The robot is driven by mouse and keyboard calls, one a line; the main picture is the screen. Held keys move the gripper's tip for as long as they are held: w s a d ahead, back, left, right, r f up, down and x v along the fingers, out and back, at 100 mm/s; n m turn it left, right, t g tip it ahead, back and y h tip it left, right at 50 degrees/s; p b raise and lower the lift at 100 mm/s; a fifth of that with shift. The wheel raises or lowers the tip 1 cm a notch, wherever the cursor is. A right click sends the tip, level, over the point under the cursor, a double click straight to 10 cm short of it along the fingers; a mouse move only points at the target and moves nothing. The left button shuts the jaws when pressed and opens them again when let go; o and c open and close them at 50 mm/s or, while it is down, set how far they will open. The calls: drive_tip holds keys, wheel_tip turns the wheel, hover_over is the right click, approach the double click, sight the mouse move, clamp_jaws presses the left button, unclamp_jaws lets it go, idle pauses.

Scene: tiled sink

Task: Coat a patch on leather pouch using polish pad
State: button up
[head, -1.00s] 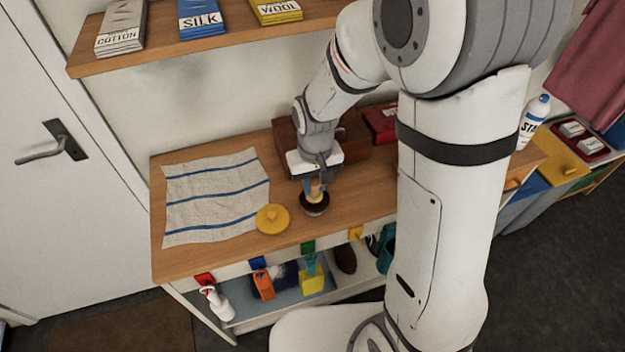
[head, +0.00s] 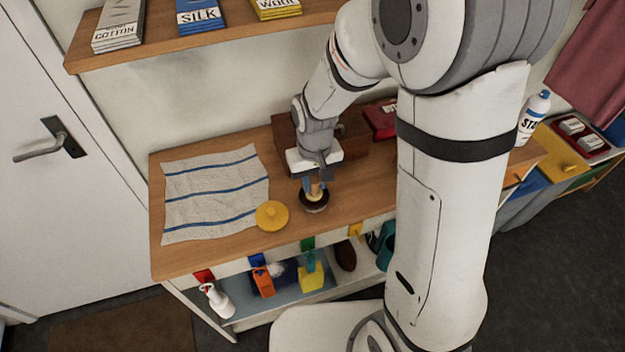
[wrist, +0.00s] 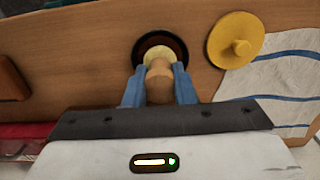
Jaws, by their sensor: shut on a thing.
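My gripper (wrist: 159,88) is shut on the polish pad, whose wooden handle (wrist: 159,84) is between the blue fingers. The pad's pale, round head (wrist: 160,55) is over the open dark polish tin (wrist: 139,40). Whether it touches the polish, I cannot tell. In the head view, my gripper (head: 316,188) points down at the tin (head: 314,206) near the table's front edge. A brown object (wrist: 10,80) lies at the left edge of the wrist view, partly cut off; I cannot tell if it is the leather pouch. No pouch shows clearly in the head view.
A yellow knobbed lid (head: 272,215) lies left of the tin. A striped cloth (head: 215,195) covers the table's left part. A brown box (head: 285,145) and red box (head: 382,118) stand behind. My arm hides the table's right part.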

sight(314, 179)
drive_tip(key=shift+f+b, duration=0.4)
drive_tip(key=shift+f, duration=0.1)
idle(1.2)
drive_tip(key=shift+r, duration=0.1)
drive_tip(key=shift+r+p, duration=2.55)
drive_tip(key=shift+r, duration=0.95)
drive_tip(key=shift+f, duration=0.1)
wheel_tip(314, 179, down, 2)
drive_tip(key=shift+f+b, duration=0.1)
drive_tip(key=shift+b, duration=1.05)
drive_tip(key=shift+r, duration=0.2)
